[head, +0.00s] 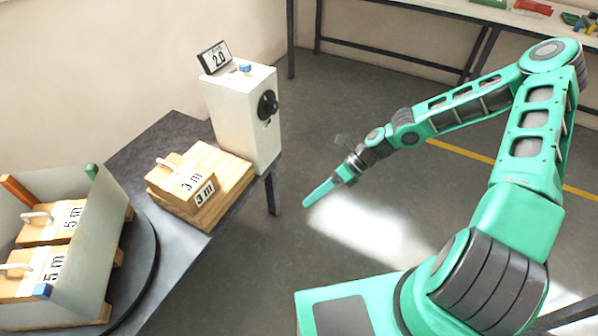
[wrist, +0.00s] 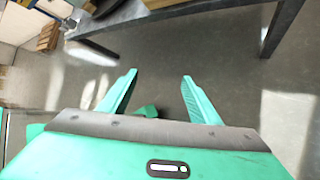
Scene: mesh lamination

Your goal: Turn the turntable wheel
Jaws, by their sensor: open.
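The turntable (head: 146,252) is a dark round disc at the lower left of the head view, on the grey table (head: 160,136). It carries a pale upright panel (head: 105,215) and wooden blocks marked "5 m" (head: 45,235) with white handles. Most of the disc is hidden under its load and by the picture's edge. My gripper (head: 308,203) is well to the right of the turntable, over the floor beyond the table's edge. In the wrist view my gripper (wrist: 160,77) has its two green fingers spread apart, with nothing between them.
A white box machine (head: 240,115) with a black knob (head: 267,104) and a "20" display (head: 214,57) stands on the table. A back bench (head: 450,12) holds small coloured items. The floor around my gripper is clear.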

